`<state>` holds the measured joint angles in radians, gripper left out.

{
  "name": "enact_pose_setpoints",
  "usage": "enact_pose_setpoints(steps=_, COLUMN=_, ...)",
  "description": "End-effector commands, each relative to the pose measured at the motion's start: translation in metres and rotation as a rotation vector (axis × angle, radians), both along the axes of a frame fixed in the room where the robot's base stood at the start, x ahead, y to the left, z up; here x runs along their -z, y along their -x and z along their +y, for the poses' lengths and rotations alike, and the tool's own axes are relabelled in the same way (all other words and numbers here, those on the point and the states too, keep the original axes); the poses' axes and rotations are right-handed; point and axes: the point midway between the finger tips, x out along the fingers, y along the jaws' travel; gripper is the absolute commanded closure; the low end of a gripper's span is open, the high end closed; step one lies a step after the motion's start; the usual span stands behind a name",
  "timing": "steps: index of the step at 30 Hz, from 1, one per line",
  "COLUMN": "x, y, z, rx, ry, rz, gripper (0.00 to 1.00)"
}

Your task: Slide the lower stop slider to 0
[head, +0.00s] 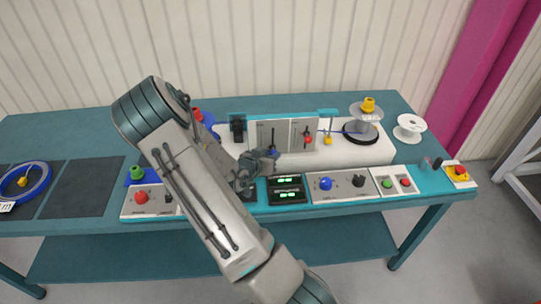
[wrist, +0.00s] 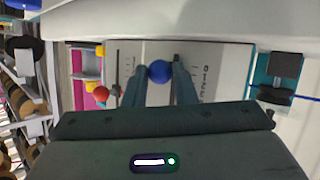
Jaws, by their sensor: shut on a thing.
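An upright grey panel (head: 266,132) on the white machine carries two vertical slots with scales. The left slot has a slider with a blue ball knob, which also shows in the wrist view (wrist: 159,72). The right slot has a slider with a red knob (head: 308,139); it also shows in the wrist view (wrist: 101,94). I cannot read which slider is the lower stop. My gripper (wrist: 160,76) is shut on the blue knob, a finger on each side. In the head view my gripper (head: 268,156) is at the panel's lower left. The scale figures are too small to read surely.
A control strip with green displays (head: 287,189), a blue knob (head: 326,184) and buttons lies in front of the panel. A reel with a yellow cap (head: 368,106) and a white spool (head: 410,127) stand right. A blue cable coil (head: 25,180) lies far left.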

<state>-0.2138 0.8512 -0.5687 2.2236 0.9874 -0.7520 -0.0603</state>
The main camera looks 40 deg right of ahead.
Motion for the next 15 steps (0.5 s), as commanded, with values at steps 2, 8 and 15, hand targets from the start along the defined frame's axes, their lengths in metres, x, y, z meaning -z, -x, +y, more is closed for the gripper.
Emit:
enact_pose_setpoints(steps=2, x=0.0061, y=0.0004, z=0.0002, rx=0.000, ry=-0.001, rz=0.002, gripper=0.96)
enact_pose_setpoints(steps=8, x=0.0089, y=0.0005, z=0.0002, rx=0.000, ry=-0.001, rz=0.002, gripper=0.96)
enact_pose_setpoints(steps=15, x=0.0083, y=0.0005, z=0.0002, rx=0.000, ry=-0.001, rz=0.002, gripper=0.53)
